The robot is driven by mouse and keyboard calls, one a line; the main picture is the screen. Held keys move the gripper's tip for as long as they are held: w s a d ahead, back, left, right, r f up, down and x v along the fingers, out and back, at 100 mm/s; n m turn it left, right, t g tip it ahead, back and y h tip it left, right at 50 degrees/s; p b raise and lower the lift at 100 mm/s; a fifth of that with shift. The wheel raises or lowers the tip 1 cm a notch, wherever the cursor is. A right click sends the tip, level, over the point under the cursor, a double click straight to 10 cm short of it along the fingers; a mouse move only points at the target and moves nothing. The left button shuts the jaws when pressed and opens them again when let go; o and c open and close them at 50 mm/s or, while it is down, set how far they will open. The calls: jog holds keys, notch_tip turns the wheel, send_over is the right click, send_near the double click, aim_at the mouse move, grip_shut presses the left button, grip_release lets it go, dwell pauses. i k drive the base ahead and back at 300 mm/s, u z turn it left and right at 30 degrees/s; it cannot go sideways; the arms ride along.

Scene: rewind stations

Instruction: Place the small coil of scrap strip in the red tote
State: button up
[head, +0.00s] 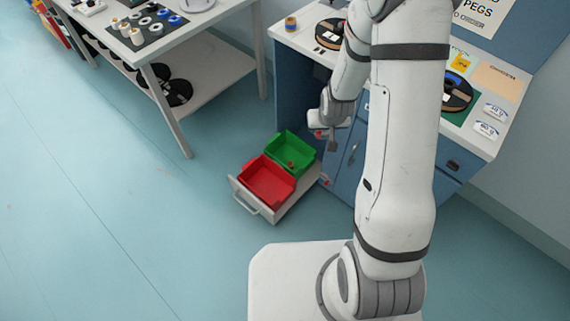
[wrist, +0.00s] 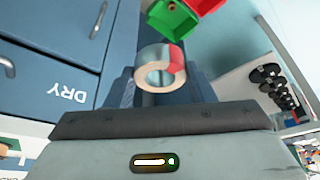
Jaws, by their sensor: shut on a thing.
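The small coil of scrap strip (wrist: 150,56) is a pale metallic ring with a red patch, held at the tips of my gripper (wrist: 158,78) in the wrist view. My gripper (head: 325,138) is shut on it, up in the air beside the blue cabinet in the head view; the coil is hard to make out there. The red tote (head: 266,180) looks empty and sits in the front of a pulled-out drawer, below and left of my gripper. The red tote also shows at the top edge of the wrist view (wrist: 206,5).
A green tote (head: 290,149) with a small brown item inside sits directly behind the red tote in the drawer (head: 281,212). The blue cabinet (head: 343,163) stands right of the drawer. A white table (head: 222,10) stands at upper left; the floor left of the drawer is clear.

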aim_at(280, 191)
jog(key=u, duration=0.2)
jog(key=k, duration=0.25)
jog(key=z, duration=0.4)
jog(key=i, duration=1.05)
jog(key=u, duration=0.55)
jog(key=k, duration=0.75)
jog(key=u, duration=0.15)
jog(key=i, duration=0.8)
jog(key=z, duration=0.1)
